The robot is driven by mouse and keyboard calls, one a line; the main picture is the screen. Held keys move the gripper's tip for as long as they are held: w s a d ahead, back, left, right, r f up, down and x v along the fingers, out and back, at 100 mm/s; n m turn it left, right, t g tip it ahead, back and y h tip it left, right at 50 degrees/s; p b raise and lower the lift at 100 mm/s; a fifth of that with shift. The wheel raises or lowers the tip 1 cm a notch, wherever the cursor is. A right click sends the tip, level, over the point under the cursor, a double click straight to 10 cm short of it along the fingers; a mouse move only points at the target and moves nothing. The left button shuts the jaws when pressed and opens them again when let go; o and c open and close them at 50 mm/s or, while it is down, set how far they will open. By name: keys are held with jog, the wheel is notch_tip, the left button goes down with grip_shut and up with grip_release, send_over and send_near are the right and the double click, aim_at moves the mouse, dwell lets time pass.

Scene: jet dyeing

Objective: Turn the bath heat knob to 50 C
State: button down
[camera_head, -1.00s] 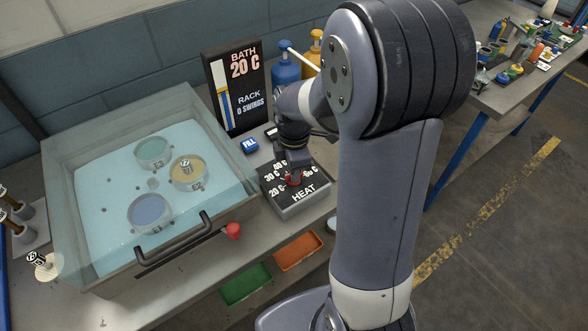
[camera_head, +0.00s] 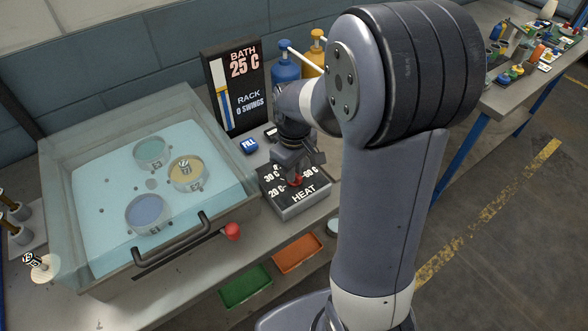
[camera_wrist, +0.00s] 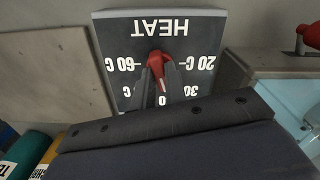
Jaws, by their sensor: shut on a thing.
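The red heat knob (camera_wrist: 157,66) sits on the dark top of the HEAT box (camera_head: 303,206). My gripper (camera_wrist: 160,80) is shut on the knob, coming from above. In the wrist view the labels 20 C, 30, and 60 C show around the knob, and my fingers cover part of the scale, so the 50 C mark is hidden. I cannot tell exactly where the knob points. In the head view my gripper (camera_head: 296,178) covers most of the knob. The display panel (camera_head: 238,85) reads BATH 25 C and RACK 0 SWINGS.
The clear-walled bath (camera_head: 95,265) stands left of the HEAT box, with several round cups inside. A blue FILL button (camera_head: 250,146) lies behind the box. Blue (camera_head: 286,68) and yellow (camera_head: 316,58) bottles stand at the back. Green (camera_head: 245,287) and orange (camera_head: 297,254) trays lie in front.

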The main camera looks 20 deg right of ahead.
jog(key=m, duration=1.1)
jog(key=shift+m+b, duration=0.3)
jog(key=shift+m, duration=0.1)
dwell(0.3)
jog(key=c, duration=1.4)
grip_release()
jog(key=shift+c, duration=0.2)
notch_tip(320, 180, up, 11)
jog(key=shift+f, duration=0.2)
